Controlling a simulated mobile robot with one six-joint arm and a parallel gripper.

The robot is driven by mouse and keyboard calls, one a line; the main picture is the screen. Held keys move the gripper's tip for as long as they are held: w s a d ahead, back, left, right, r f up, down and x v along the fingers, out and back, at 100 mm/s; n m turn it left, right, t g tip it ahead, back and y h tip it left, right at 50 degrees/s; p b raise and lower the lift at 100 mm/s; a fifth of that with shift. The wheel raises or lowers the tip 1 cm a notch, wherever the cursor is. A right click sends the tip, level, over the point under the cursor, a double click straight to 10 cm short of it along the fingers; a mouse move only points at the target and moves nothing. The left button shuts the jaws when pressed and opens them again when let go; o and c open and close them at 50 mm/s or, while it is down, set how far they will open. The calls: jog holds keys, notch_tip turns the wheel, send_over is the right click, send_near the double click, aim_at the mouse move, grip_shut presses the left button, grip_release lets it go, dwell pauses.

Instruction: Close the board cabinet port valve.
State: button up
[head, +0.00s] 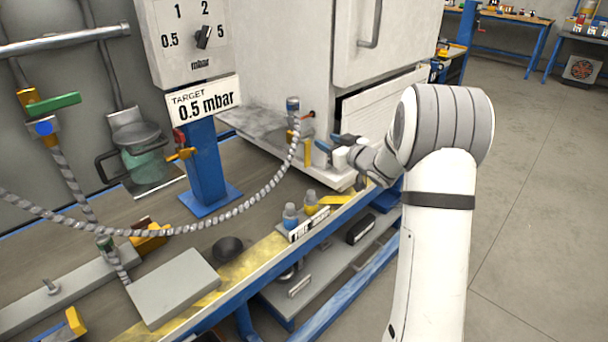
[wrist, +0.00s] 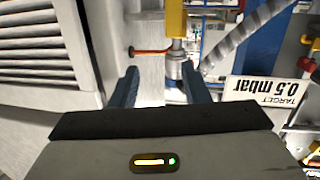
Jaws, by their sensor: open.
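The board cabinet (head: 285,55) is a white box at the back of the bench. In the wrist view, which is upside down, the yellow part (wrist: 175,22) and a metal fitting (wrist: 176,55) are just beyond my fingertips. My gripper (head: 333,143) is open and empty, to the right of the valve and apart from it. It also shows in the wrist view (wrist: 160,86).
The ribbed hose (head: 230,212) loops across the bench. A blue post (head: 205,165) with a 0.5 mbar target sign (head: 205,100) stands left of the cabinet. Clear floor (head: 535,200) lies to the right.

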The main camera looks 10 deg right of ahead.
aim_at(309, 153)
notch_tip(309, 153, down, 7)
jog(key=n+y+b, duration=0.1)
jog(key=y+b, duration=0.1)
jog(key=y, duration=0.1)
jog(key=shift+g, duration=0.3)
jog(key=x, duration=0.2)
jog(key=b+x, duration=0.1)
jog(key=x, duration=0.2)
jog(key=b+x, duration=0.1)
jog(key=x, duration=0.2)
jog(key=shift+a+r, duration=0.3)
jog(key=shift+a, duration=0.1)
grip_shut()
